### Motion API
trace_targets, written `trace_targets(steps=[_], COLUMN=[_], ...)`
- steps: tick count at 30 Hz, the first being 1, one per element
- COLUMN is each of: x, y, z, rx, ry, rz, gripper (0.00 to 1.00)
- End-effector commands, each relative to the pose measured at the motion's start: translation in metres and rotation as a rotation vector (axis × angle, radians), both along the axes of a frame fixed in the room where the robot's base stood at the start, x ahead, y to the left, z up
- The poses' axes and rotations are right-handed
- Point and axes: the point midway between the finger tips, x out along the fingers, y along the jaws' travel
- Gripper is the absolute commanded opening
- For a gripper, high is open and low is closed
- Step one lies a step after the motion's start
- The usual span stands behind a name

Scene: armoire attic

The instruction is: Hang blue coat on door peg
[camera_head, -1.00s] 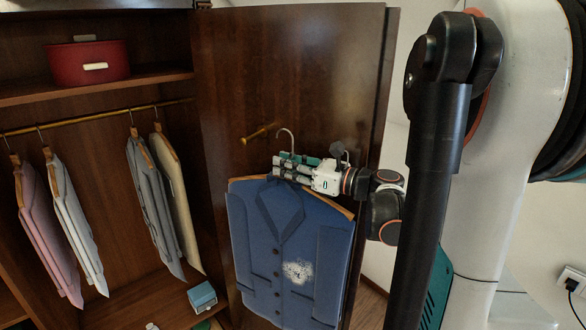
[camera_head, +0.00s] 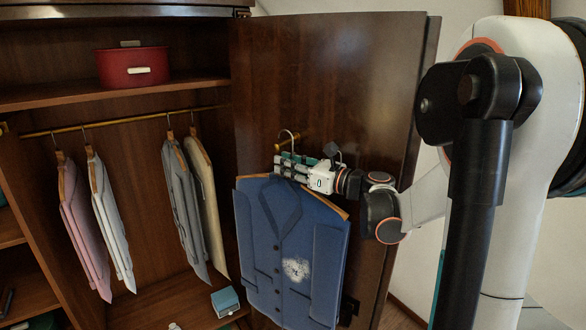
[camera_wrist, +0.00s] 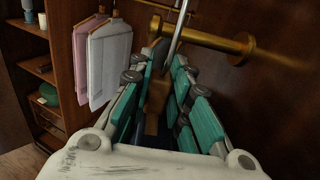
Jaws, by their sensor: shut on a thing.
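The blue coat (camera_head: 285,245) hangs from a wooden hanger with a metal hook (camera_head: 289,137), in front of the open armoire door (camera_head: 340,80). My gripper (camera_head: 292,167) is shut on the hanger's wooden top, just under the hook. The brass door peg (camera_head: 307,139) sticks out from the door close to the hook. In the wrist view, the hanger's wood (camera_wrist: 156,100) is between my green-padded fingers and the hook's stem (camera_wrist: 179,38) crosses the brass peg (camera_wrist: 215,40). I cannot tell whether the hook is over the peg or only beside it.
Several garments hang on the rail (camera_head: 130,120) inside the armoire at the left. A red box (camera_head: 133,70) stands on the upper shelf. A small blue box (camera_head: 225,300) lies on the armoire floor.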

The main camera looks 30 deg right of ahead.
Motion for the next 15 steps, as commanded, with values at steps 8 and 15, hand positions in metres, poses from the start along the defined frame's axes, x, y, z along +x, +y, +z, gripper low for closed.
trace_targets(steps=[8,15], x=[0.019,0.019], y=[0.009,0.008], z=[0.000,-0.017], rx=[0.001,0.001], ry=[-0.001,-0.001], rz=[0.001,0.000], gripper=[0.00,0.00])
